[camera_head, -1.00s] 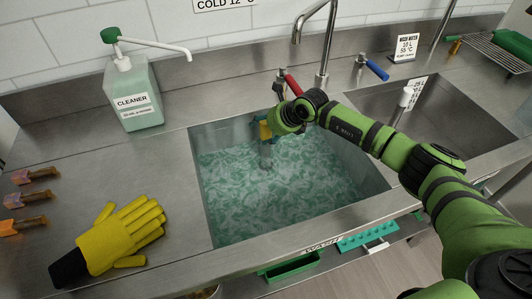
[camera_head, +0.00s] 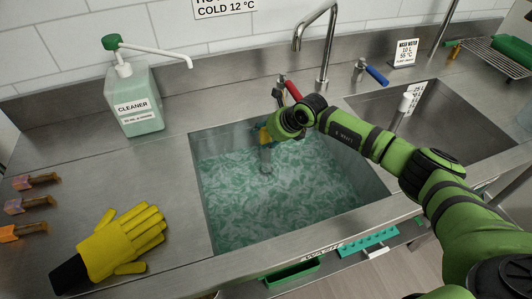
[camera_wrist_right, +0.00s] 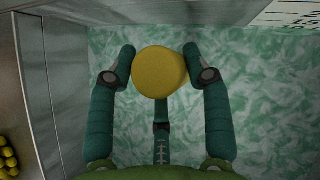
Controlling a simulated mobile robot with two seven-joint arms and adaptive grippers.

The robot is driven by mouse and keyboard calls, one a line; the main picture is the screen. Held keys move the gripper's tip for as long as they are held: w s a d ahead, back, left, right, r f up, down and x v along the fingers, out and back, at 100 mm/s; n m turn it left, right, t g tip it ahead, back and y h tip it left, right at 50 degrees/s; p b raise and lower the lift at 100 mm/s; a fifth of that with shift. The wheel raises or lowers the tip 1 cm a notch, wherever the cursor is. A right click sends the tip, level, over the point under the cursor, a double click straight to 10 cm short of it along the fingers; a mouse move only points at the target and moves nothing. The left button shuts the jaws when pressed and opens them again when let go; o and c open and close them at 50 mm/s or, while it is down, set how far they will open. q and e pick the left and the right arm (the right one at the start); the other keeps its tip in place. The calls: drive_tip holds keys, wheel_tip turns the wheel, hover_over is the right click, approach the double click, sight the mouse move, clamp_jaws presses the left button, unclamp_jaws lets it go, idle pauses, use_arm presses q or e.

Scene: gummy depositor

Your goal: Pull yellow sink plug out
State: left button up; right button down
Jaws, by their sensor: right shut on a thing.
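The yellow sink plug's round top (camera_wrist_right: 159,72) shows in the right wrist view between the two fingers of my right gripper (camera_wrist_right: 160,75). The fingers press on it from both sides. In the head view my right gripper (camera_head: 264,135) hangs over the left basin (camera_head: 202,205), near its back wall. The yellow plug top (camera_head: 264,134) is mostly hidden by the gripper there. A grey stem (camera_head: 266,158) runs down from it into the swirly green water (camera_head: 280,195). The plug's lower end is hidden under the water. My left gripper is not in view.
A red-handled tap (camera_head: 293,91) and a tall spout (camera_head: 323,50) stand behind the basin. A cleaner bottle (camera_head: 135,98) stands at the back left. A second basin (camera_head: 440,115) is at the right.

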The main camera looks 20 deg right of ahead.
drive_tip(key=shift+w+d+r, duration=0.1)
drive_tip(key=shift+w+r, duration=0.15)
drive_tip(key=shift+r, duration=0.35)
drive_tip(key=shift+w+d+r, duration=0.1)
drive_tip(key=shift+w+r, duration=0.1)
drive_tip(key=shift+r, duration=0.35)
drive_tip(key=shift+s+r+p, duration=0.3)
drive_tip(key=shift+r+p, duration=0.2)
drive_tip(key=shift+r, duration=0.2)
drive_tip(key=shift+w+r+p, duration=0.15)
drive_tip(key=shift+r+p, duration=0.05)
drive_tip(key=shift+p, duration=0.15)
drive_tip(key=shift+s+a+r, duration=0.1)
drive_tip(key=shift+s+r, duration=0.1)
drive_tip(key=shift+r, duration=0.1)
wheel_tip(320, 180, up, 5)
drive_tip(key=p, duration=0.3)
drive_tip(key=shift+f, duration=0.3)
drive_tip(key=c, duration=1.7)
unclamp_jaws()
clamp_jaws()
